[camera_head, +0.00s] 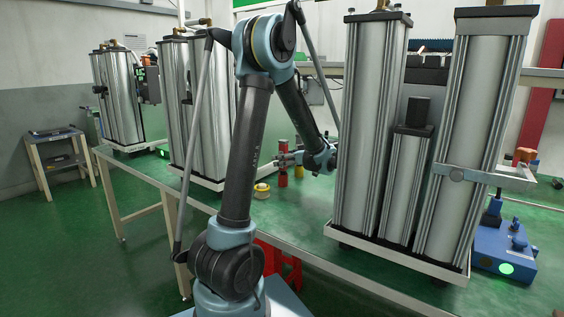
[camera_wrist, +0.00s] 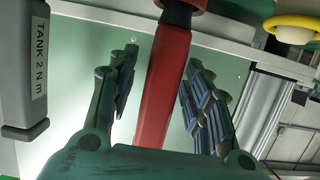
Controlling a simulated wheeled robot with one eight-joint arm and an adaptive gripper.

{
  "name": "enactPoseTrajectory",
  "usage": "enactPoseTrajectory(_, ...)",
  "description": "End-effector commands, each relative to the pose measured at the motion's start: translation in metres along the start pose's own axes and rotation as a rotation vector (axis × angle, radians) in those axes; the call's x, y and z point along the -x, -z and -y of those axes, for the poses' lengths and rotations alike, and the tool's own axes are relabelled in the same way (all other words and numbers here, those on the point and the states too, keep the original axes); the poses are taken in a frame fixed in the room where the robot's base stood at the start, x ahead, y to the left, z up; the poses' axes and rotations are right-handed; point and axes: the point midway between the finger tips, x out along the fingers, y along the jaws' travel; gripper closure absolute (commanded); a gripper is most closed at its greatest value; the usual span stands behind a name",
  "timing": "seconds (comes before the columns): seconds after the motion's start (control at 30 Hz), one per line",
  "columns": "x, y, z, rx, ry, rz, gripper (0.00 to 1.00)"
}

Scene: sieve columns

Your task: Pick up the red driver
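The red driver (camera_wrist: 164,85) lies between the two fingers of my gripper (camera_wrist: 163,82) in the wrist view. Its long red body runs from a wider red and dark part at the top edge down behind the green palm, which hides its lower end. Green surface shows between the driver and each finger, so the fingers look open and not closed on it. In the head view my gripper (camera_head: 288,159) is at the green bench, beside a small upright red thing (camera_head: 283,177) that appears to be the driver; detail there is too small to tell contact.
A grey tool labelled "TANK 2 N m" (camera_wrist: 24,75) is left of the fingers in the wrist view. A yellow-topped white item (camera_head: 262,190) sits near the bench's front edge. Tall metal columns (camera_head: 372,130) stand close right of my gripper, others (camera_head: 207,110) to its left.

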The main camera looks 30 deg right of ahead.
Motion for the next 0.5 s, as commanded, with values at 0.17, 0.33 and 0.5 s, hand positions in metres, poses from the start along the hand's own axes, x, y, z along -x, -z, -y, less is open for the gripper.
enactPoseTrajectory(0.17, 0.0001, 0.0000, 0.0001, 0.000, 0.000, 0.000, 1.00)
enactPoseTrajectory(0.33, 0.0002, 0.0002, 0.0001, 0.000, 0.000, 0.000, 1.00)
enactPoseTrajectory(0.5, 0.0006, 0.0016, 0.0001, 0.000, 0.000, 0.000, 1.00)
